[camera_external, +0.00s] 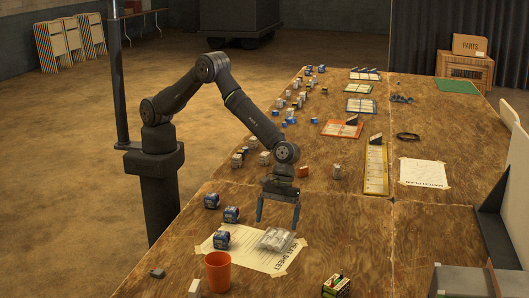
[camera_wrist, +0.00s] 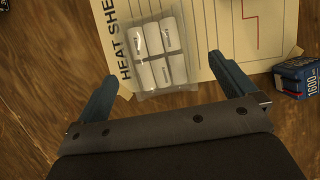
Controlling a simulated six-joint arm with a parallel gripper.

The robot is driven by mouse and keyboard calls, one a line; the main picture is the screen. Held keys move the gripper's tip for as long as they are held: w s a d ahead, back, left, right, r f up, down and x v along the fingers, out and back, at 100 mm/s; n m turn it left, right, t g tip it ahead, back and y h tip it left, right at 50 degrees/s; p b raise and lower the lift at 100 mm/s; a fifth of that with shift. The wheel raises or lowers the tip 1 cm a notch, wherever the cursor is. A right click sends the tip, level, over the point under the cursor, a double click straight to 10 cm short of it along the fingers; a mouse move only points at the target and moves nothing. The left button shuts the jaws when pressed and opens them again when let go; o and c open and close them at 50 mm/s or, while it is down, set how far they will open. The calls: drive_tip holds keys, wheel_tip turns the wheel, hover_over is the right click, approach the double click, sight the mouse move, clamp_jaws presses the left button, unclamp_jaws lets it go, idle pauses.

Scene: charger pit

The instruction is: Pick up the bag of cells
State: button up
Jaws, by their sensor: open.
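The bag of cells (camera_external: 277,239) is a clear bag with several white cells, lying on the right part of the heat sheet (camera_external: 238,253) on the wooden table. In the wrist view the bag (camera_wrist: 160,55) lies flat near the top, ahead of the fingers and between their lines. My gripper (camera_external: 277,217) is open and empty, pointing down over the bag. In the wrist view my gripper (camera_wrist: 170,75) shows two blue-grey fingers spread wide, one on each side of the bag's near end. I cannot tell the exact height of the fingertips above the bag.
An orange cup (camera_external: 218,271) stands at the heat sheet's front left. Blue boxes (camera_external: 221,239) stand left of the bag; one blue box (camera_wrist: 296,76) is near the right finger in the wrist view. A small green-and-black box (camera_external: 336,286) stands at the front. Wood right of the bag is clear.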

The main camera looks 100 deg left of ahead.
sight(276, 235)
drive_tip(key=x, duration=0.4)
drive_tip(key=shift+w+f, duration=0.3)
drive_tip(key=c, duration=1.3)
drive_tip(key=shift+r, duration=0.2)
